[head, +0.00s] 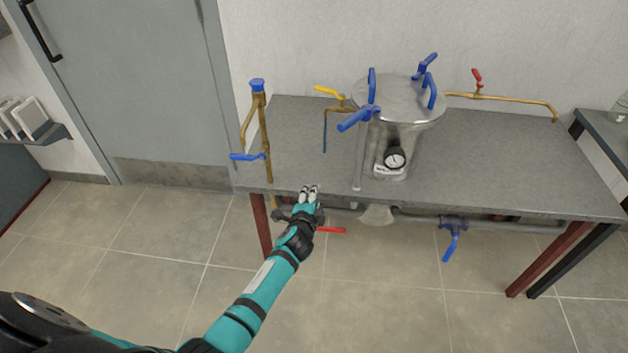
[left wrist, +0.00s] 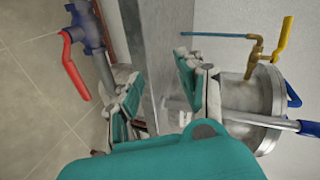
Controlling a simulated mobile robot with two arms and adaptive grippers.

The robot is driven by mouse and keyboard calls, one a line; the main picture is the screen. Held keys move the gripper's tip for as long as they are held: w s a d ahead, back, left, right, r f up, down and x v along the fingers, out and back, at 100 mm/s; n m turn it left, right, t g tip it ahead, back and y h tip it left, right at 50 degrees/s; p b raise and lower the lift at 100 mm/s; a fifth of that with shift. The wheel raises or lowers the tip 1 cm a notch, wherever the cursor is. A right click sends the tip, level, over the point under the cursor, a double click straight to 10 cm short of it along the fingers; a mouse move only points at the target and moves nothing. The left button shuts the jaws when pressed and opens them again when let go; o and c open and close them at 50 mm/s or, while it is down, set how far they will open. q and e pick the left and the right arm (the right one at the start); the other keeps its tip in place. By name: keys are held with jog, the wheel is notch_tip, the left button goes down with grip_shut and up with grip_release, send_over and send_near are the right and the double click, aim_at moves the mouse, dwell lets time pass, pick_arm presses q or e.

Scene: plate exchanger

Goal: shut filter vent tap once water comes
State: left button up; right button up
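The steel filter vessel (head: 405,125) stands on the grey table with blue clamp handles on its lid. On its left side is a small brass tap (head: 345,107) with a yellow handle (head: 326,90), apparently the vent tap. The handle also shows in the left wrist view (left wrist: 283,33). A thin blue line (head: 325,132) runs down from the tap's outlet; I cannot tell whether it is water or a tube. My left gripper (head: 310,190) is open and empty at the table's front edge, below and apart from the tap. The edge shows behind its fingers (left wrist: 158,68).
A brass pipe with blue handle (head: 248,157) stands at the table's left. A red-handled tap (head: 477,78) is behind right. Below the front edge are a red lever (head: 330,230) beside my left wrist and a blue valve (head: 452,235). A gauge (head: 395,158) faces front.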

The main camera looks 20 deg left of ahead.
pick_arm(q)
jog(key=s+f+g, duration=0.1)
jog(key=s+f, duration=0.2)
jog(key=f, duration=0.4)
jog(key=shift+s+d+n, duration=0.2)
jog(key=shift+d+n, duration=0.1)
jog(key=shift+n, duration=0.1)
